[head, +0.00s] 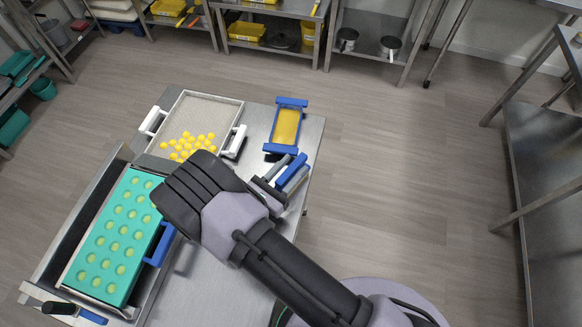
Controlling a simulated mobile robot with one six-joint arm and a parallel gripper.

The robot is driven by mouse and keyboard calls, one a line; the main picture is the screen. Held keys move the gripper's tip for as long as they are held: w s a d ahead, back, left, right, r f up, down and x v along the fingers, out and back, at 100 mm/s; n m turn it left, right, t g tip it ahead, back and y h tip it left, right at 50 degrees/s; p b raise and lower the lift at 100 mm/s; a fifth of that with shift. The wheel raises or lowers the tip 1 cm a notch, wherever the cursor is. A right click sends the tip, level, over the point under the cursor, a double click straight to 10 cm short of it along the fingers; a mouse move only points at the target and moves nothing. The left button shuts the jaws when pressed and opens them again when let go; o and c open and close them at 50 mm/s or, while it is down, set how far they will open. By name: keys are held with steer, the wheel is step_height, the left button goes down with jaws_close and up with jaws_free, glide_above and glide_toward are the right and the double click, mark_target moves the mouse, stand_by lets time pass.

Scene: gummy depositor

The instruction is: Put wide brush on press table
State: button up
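My gripper (287,172) is over the right edge of the steel table (208,262), pointing up and right in the head view. A blue bar (294,166), possibly the handle of the wide brush, lies between or against its grey fingers. I cannot tell whether they are closed on it, and no bristles show. A tool with a black handle and a blue end (88,315) lies at the lower left; I cannot tell its kind. I cannot tell which surface is the press table. My arm hides the middle of the steel table.
A teal mould (105,240) with round cavities sits in a metal frame at left. A white-handled tray (211,111) holds several yellow pieces. Shelves (270,10) line the back; another steel table (545,150) is at right. Open floor lies between.

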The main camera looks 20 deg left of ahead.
steer(key=shift+r+p, duration=0.3)
steer(key=shift+r, duration=0.05)
steer(key=v, duration=1.2)
steer(key=shift+f, duration=0.1)
steer(key=w+d+r+m+g+h, duration=0.2)
steer(key=w+d+r+m+g, duration=0.1)
steer(key=d+r+m+g, duration=0.6)
steer(key=w+d+r+m+g+h, duration=0.2)
steer(key=w+d+r+m+g, duration=0.2)
steer(key=d+r+m+g, duration=0.5)
steer(key=s+d+r+m+t+y, duration=0.6)
steer(key=d+r+m+y, duration=0.5)
steer(key=m, duration=0.8)
steer(key=shift+s+r, duration=0.35)
steer(key=shift+s, duration=0.15)
steer(key=shift+d+f, duration=0.15)
